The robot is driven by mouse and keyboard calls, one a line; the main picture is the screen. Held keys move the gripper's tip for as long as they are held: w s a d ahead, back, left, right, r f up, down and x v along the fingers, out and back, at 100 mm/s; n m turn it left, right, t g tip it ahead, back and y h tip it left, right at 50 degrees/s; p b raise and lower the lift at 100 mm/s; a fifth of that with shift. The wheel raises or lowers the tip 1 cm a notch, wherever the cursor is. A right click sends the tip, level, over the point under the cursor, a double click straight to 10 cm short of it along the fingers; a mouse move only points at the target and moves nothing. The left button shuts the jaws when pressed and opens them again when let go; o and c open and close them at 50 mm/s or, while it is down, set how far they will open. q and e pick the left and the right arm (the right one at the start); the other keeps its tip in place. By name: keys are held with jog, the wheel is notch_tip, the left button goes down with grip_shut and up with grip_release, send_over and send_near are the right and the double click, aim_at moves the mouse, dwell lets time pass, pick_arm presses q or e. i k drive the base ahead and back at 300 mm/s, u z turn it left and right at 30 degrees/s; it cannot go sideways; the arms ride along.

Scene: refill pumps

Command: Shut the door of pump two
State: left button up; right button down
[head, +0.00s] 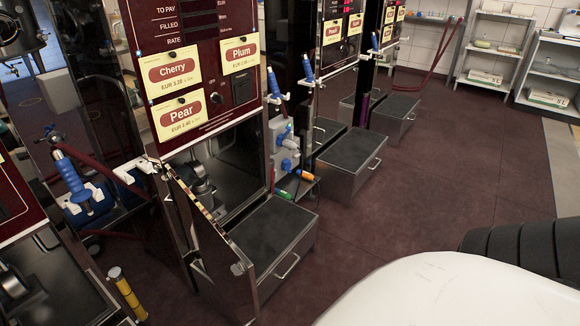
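A pump (190,60) with a dark red front and Cherry, Plum and Pear labels stands left of centre. No pump number is readable on it. Its tall, dark, reflective door (212,262) stands open, swung out toward me and seen nearly edge-on. A small pale fitting (240,268) sits at the door's free edge. Behind the door, the open cabinet (235,165) shows a metal canister (200,190) inside, partly hidden by the door. Neither of my grippers is in view.
A grey step box (270,230) with a bar handle stands in front of the cabinet, close to the door. Blue nozzles (275,85) hang beside the pump. More pumps and step boxes (352,155) stand behind. The dark red floor (440,180) to the right is clear.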

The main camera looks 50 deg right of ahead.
aim_at(213, 248)
jog(key=z, duration=0.95)
jog(key=i, duration=0.5)
jog(key=z, duration=0.95)
jog(key=k, duration=1.7)
jog(key=u, duration=0.7)
jog(key=i, duration=1)
